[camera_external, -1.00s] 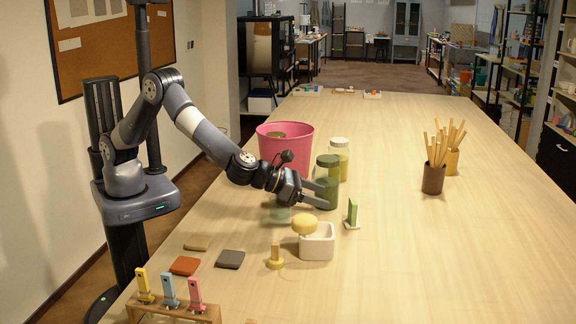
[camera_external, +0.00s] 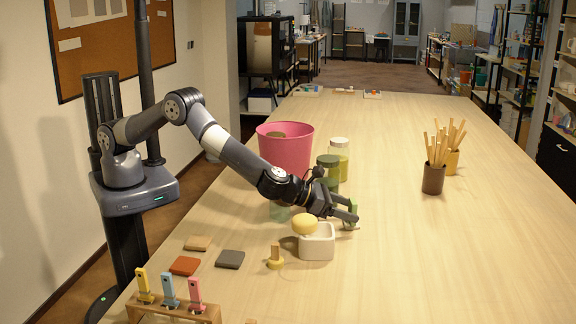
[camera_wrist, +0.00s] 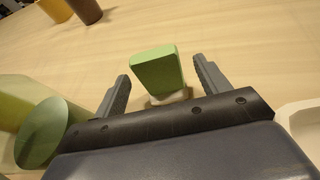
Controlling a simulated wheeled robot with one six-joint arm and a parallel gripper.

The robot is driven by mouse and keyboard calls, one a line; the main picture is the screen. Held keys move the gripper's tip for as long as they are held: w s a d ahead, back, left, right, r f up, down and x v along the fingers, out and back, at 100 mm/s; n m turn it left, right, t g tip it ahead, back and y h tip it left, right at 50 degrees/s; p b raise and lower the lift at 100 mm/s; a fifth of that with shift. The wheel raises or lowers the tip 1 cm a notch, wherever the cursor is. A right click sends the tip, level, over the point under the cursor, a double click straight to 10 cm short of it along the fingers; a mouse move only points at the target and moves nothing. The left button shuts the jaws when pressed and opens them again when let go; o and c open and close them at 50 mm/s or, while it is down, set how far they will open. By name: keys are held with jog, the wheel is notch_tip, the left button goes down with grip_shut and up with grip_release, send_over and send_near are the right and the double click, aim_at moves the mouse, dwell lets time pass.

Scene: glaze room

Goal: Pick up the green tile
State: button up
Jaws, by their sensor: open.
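The green tile (camera_wrist: 158,72) stands upright on a small pale base (camera_wrist: 170,97) on the table. In the wrist view it is between the two fingers of my gripper (camera_wrist: 160,85), with a gap on each side. In the external view the tile (camera_external: 353,212) is partly hidden by my gripper (camera_external: 346,212), whose fingers reach to either side of it. My gripper is open and holds nothing.
A white square dish (camera_external: 318,247) with a yellow sponge (camera_external: 304,224) stands close in front of my gripper. Glass jars (camera_external: 328,170) and a pink bucket (camera_external: 285,150) stand behind it. The table to the right is clear up to the brown pot of sticks (camera_external: 433,180).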

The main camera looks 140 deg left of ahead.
jog(key=shift+p+x, duration=0.3)
jog(key=shift+x, duration=0.85)
jog(key=c, duration=1.1)
jog(key=shift+r, duration=0.1)
